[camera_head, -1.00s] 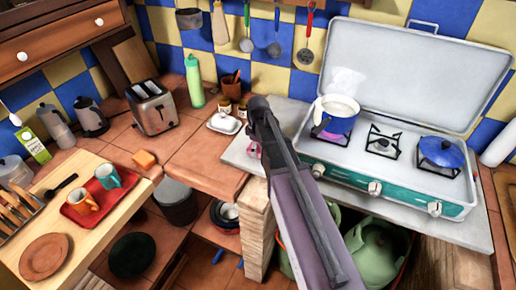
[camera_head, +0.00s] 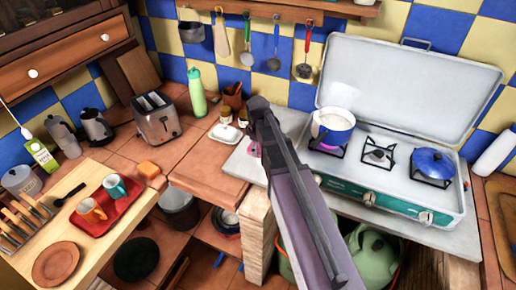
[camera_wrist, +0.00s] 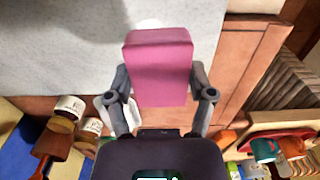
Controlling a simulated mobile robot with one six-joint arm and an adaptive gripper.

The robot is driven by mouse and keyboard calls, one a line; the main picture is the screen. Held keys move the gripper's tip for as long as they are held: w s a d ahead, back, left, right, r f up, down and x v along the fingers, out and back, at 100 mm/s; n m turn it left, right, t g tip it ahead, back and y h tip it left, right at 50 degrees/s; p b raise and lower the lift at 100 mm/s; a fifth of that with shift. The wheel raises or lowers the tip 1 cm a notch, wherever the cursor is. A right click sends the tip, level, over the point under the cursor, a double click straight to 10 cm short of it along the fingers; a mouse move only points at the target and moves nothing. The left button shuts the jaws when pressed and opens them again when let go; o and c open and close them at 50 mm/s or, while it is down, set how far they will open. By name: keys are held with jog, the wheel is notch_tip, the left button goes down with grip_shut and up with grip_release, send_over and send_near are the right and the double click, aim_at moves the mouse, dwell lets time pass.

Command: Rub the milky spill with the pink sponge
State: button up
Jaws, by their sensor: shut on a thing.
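My gripper (camera_wrist: 160,95) is shut on the pink sponge (camera_wrist: 158,62), which stands up between its two fingers in the wrist view. In the head view a small pink part of the sponge (camera_head: 254,149) shows beside my arm, over the left end of the grey slab. In the wrist view a whitish patch (camera_wrist: 149,23) shows on the pale slab just past the sponge's top edge. It looks like the milky spill, mostly hidden by the sponge. I cannot tell whether the sponge touches the slab.
The stove (camera_head: 385,190) with a white-and-blue pot (camera_head: 333,127) and a blue lidded pan (camera_head: 432,163) stands right of my arm. A white dish (camera_head: 225,133) and small jars (camera_wrist: 66,112) sit left of it. An orange block (camera_head: 149,168) lies farther left.

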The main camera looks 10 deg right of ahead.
dwell(0.3)
jog(key=shift+r+p, duration=1.5)
jog(key=shift+w+f, duration=0.15)
